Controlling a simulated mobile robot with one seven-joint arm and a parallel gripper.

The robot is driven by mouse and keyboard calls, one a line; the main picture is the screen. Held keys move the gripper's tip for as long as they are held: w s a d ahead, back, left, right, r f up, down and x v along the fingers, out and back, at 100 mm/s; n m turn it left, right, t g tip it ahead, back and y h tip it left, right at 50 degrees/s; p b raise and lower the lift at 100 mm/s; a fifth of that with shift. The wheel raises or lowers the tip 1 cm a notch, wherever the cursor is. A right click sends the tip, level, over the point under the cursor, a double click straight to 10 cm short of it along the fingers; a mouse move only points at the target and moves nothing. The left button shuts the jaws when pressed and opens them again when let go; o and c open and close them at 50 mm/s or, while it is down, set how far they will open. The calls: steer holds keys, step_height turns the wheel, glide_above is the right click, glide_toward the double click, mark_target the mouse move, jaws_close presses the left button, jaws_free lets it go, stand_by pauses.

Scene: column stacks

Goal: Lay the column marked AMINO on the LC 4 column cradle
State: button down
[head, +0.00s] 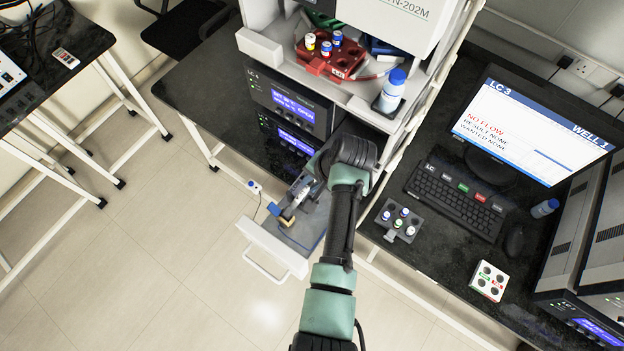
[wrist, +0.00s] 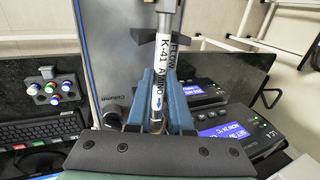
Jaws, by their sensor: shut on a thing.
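A grey panel marked Column (wrist: 108,60) lies behind the column in the wrist view.
A red vial rack (head: 330,62) and a blue-capped bottle (head: 391,91) stand on the stack's shelf. A monitor headed LC-3 (head: 535,125), a keyboard (head: 455,194) and a grey vial rack (head: 399,220) are on the right bench.

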steer(key=shift+f, duration=0.4)
steer(key=c, duration=0.7)
jaws_free()
steer(key=shift+c, duration=0.2)
steer(key=shift+r+b, duration=0.1)
steer(key=shift+b, duration=0.2)
steer(key=b+v, duration=0.3)
steer(key=v, duration=1)
steer(key=w+r+n+t+h, duration=0.25)
steer(key=w+r+t, duration=0.45)
steer(key=r, duration=0.4)
steer(key=w+a+r+n+t, duration=0.1)
steer(key=a+r+n+t, duration=0.15)
steer(key=r, duration=0.65)
steer(key=w+a+r+n+t, duration=0.15)
steer(key=r+t, duration=0.25)
steer(key=r, duration=0.6)
steer(key=s+r+t+b, duration=0.8)
steer(key=s+r+t, duration=0.3)
steer(key=r, duration=0.7)
steer(key=s, duration=0.3)
steer(key=shift+n+h+b, duration=0.35)
steer(key=shift+b, duration=0.05)
